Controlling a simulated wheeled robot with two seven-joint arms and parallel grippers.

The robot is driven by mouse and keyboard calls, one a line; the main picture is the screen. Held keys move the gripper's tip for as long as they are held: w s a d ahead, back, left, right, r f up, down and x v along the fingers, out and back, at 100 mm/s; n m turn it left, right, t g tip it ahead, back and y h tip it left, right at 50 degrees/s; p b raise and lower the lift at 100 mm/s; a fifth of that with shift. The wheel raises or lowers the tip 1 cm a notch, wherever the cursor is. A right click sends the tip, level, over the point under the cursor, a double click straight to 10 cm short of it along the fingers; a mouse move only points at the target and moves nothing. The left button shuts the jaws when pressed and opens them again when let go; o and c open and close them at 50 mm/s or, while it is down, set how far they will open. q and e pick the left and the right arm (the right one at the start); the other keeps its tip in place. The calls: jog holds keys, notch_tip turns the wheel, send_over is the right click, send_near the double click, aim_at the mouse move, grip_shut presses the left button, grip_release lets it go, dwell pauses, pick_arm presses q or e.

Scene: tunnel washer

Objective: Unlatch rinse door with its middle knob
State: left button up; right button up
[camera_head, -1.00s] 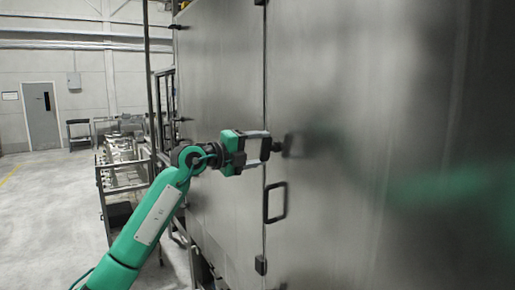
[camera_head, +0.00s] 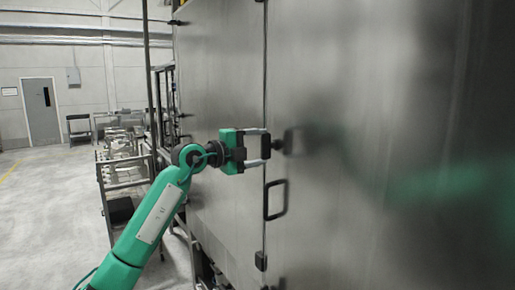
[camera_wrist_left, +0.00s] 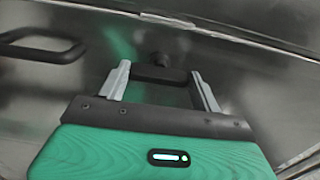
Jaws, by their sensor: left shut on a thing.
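The door (camera_head: 375,215) is a large brushed steel panel right of a vertical seam in the head view. The dark middle knob (camera_head: 277,145) stands out beside the seam, above a black loop handle (camera_head: 276,200). My left gripper (camera_head: 266,146) reaches it from the left, one finger above and one below. In the left wrist view the knob (camera_wrist_left: 160,73) is a dark bar lying across between the two grey fingertips of the left gripper (camera_wrist_left: 163,80), which is shut on it. The contact points are small and dark. My right gripper is not in view.
A small dark fitting (camera_head: 261,261) sits low on the seam. The steel panel (camera_head: 222,85) left of the seam is flat. A metal rack (camera_head: 122,180) stands at the left behind my arm. Open floor (camera_head: 45,220) lies at far left.

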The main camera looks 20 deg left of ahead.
pick_arm(q)
jog(key=o, duration=1)
jog(key=b+v, duration=0.5)
jog(key=v, duration=0.9)
jog(key=shift+w+b, duration=0.1)
jog(key=shift+b, duration=0.3)
